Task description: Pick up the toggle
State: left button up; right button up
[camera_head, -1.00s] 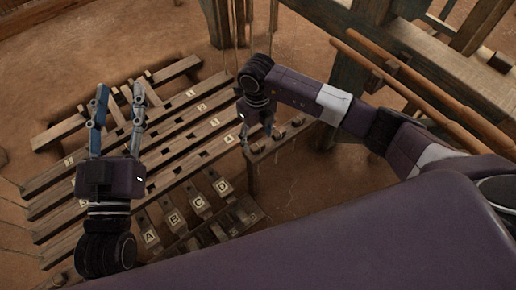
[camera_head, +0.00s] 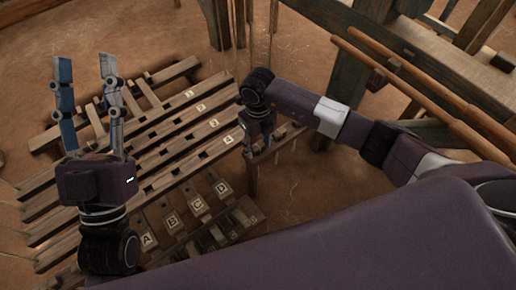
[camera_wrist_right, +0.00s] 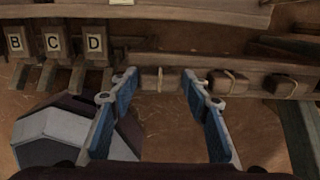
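Several small wooden blocks bound with cord, which look like toggles, sit along a wooden rail in the right wrist view. One toggle (camera_wrist_right: 153,82) lies between the fingertips of my right gripper (camera_wrist_right: 158,76); I cannot tell whether they touch it. Another toggle (camera_wrist_right: 224,83) sits just right of the fingers, and a third (camera_wrist_right: 280,86) is further right. My right gripper (camera_head: 259,146) is open and points down at the rail in the head view, hiding part of it. My left gripper (camera_head: 85,62) is open and empty, fingers pointing up in the picture, over the left side of the wooden frame.
Lettered treadle-like blocks, such as the one marked D (camera_head: 221,188), stand left of the rail. Long numbered bars (camera_head: 190,120) fill the middle left. A post (camera_head: 252,180) stands below the right gripper. Loom beams (camera_head: 440,70) are at the upper right. Bare ground lies around.

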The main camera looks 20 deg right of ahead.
jog(key=c, duration=0.6)
